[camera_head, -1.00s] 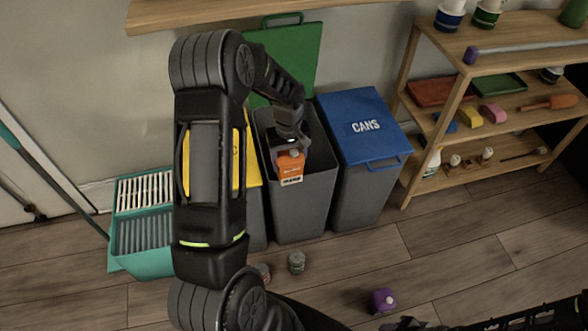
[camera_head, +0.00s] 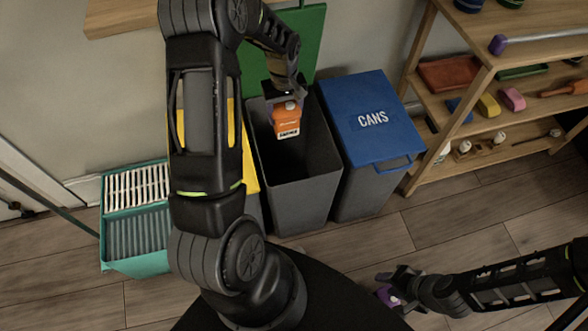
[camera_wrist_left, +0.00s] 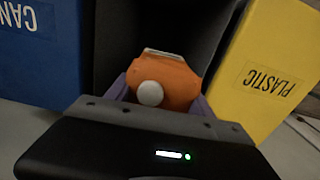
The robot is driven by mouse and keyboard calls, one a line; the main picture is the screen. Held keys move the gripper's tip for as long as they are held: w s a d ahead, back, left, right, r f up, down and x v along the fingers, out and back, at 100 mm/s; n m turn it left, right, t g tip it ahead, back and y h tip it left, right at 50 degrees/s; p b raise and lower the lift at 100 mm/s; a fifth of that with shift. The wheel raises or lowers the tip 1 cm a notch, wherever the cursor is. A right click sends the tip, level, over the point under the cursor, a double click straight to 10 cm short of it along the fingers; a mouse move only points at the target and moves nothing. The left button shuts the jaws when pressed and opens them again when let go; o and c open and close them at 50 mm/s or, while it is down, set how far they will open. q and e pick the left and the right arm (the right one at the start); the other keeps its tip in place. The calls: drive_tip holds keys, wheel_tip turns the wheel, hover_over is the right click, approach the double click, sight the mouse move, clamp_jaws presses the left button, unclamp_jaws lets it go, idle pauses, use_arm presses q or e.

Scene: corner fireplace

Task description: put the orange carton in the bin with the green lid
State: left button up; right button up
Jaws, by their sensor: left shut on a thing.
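The orange carton (camera_head: 287,122) with a white cap is held by my left gripper (camera_head: 285,98) over the open mouth of the grey bin (camera_head: 300,195). The green lid (camera_head: 305,45) of that bin stands raised behind it. In the left wrist view the carton (camera_wrist_left: 172,78) sits between the purple fingers, its cap towards the camera and the dark bin inside beyond it.
The bin with the blue CANS lid (camera_head: 370,115) is closed on the right. The yellow-lidded bin (camera_head: 250,165), marked PLASTIC in the wrist view, is on the left, partly behind my arm. A teal crate (camera_head: 138,235) and wooden shelf (camera_head: 450,175) flank the bins.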

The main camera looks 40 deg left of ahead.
idle(0.4)
use_arm(q)
drive_tip(key=shift+f+b, duration=2.1)
drive_tip(key=shift+f, duration=0.9)
drive_tip(key=o, duration=1.4)
drive_tip(key=shift+o, duration=0.2)
drive_tip(key=shift+r, duration=0.15)
wheel_tip(320, 180, up, 8)
drive_tip(key=shift+f+p, duration=0.2)
drive_tip(key=shift+p, duration=0.3)
